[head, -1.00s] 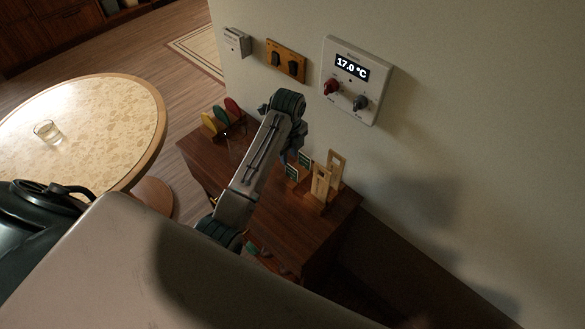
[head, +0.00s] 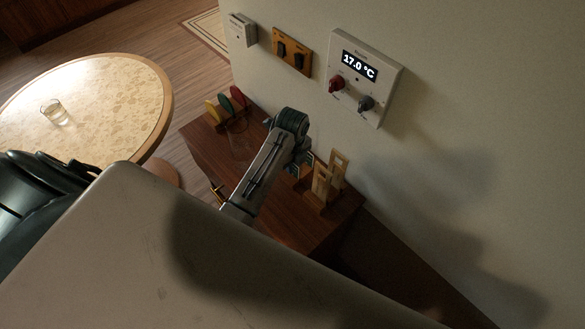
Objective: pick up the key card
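I cannot clearly make out the key card. Small dark cards with pale edges (head: 293,171) are partly visible beside the pale wooden stand (head: 322,185) on the brown cabinet, mostly hidden by my arm. My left gripper (head: 301,160) points down over the cabinet, just left of the stand. Its fingers are small, dark and partly hidden behind the wrist, so I cannot tell their opening or any contact. My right gripper is not in view.
The cabinet top (head: 300,225) has bare wood in front. Coloured discs (head: 224,103) stand at its back left. A thermostat (head: 360,75), a switch panel (head: 291,50) and a white box (head: 242,31) are on the wall. A round table (head: 110,85) holds a glass (head: 54,112).

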